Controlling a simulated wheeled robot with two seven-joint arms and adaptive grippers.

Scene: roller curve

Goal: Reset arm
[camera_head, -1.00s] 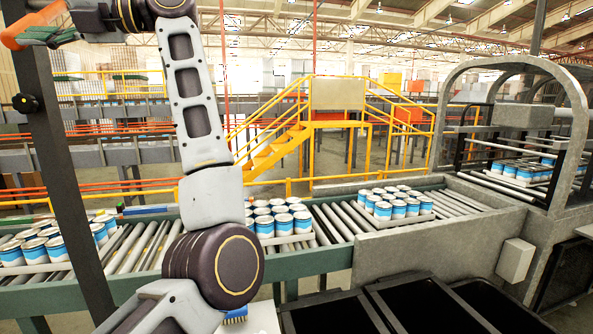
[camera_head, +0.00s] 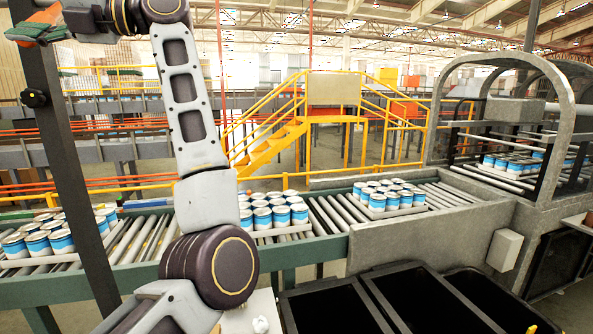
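One arm of mine, which I take for the left, rises from the bottom left and bends left at the top of the view. At its far end an orange and dark green shape (camera_head: 38,26) shows at the top left. I take it for the left gripper, but its fingers are too small and cut off to tell open from shut. I cannot tell whether it holds anything.
Packs of blue-and-white cans stand on the roller conveyor (camera_head: 325,212) at left (camera_head: 62,240), centre (camera_head: 272,216) and right (camera_head: 392,200). A grey arched machine (camera_head: 560,90) stands at right. Black bins (camera_head: 335,305) lie below. A dark post (camera_head: 62,150) stands at left.

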